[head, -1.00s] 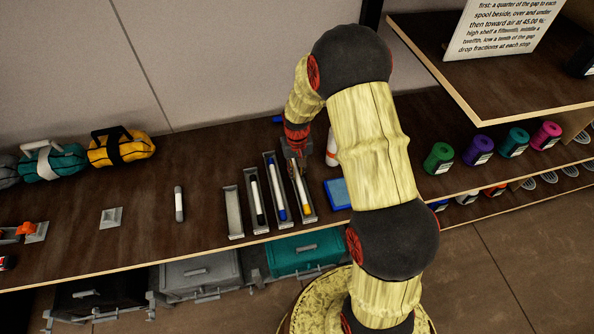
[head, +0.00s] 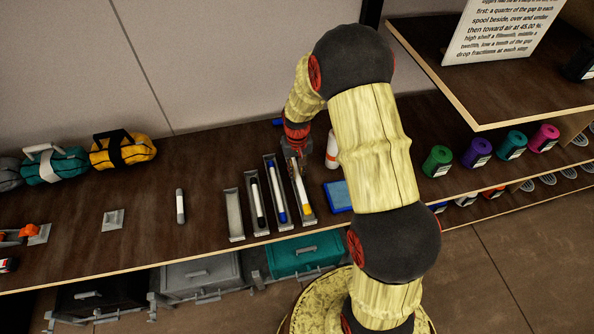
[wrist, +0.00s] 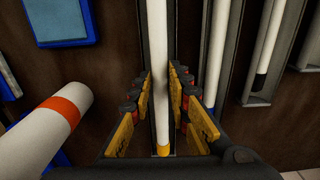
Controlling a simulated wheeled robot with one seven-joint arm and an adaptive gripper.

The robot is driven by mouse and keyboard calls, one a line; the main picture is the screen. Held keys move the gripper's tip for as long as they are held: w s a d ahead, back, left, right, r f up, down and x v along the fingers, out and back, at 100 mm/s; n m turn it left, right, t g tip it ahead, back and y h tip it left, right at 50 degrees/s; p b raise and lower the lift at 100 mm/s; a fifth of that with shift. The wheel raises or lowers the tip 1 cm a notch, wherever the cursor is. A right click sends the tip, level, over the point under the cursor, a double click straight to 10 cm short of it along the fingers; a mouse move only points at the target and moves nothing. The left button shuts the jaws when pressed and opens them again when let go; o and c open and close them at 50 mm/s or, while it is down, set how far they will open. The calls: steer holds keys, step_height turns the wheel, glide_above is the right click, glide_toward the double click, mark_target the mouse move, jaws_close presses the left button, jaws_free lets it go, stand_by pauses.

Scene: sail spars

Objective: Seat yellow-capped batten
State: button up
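The white yellow-capped batten (head: 299,186) lies lengthwise in the rightmost grey channel tray (head: 311,218), its yellow end toward the shelf's front edge. In the wrist view the white shaft (wrist: 161,60) runs between my fingers, with the yellow cap at the bottom of the picture. My gripper (wrist: 160,85) is open, with one finger on each side of the batten and narrow gaps beside the shaft. In the head view my gripper (head: 294,160) is over the tray's far part and hides the batten's far end.
To the left stand trays with a blue-capped batten (head: 276,190) and a black-capped batten (head: 257,205), then an empty tray (head: 234,215). A white cylinder with an orange band (wrist: 55,115) and a blue box (head: 338,195) are close on the right. A loose grey-white batten (head: 180,206) lies farther left.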

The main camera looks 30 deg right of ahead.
mark_target(297, 173)
steer(key=o, duration=0.6)
steer(key=shift+c, duration=0.2)
steer(key=shift+o, duration=0.5)
steer(key=shift+o, duration=1.1)
steer(key=shift+r, duration=0.1)
steer(key=shift+r+p, duration=2.55)
steer(key=shift+r, duration=1.4)
steer(key=shift+s, duration=0.1)
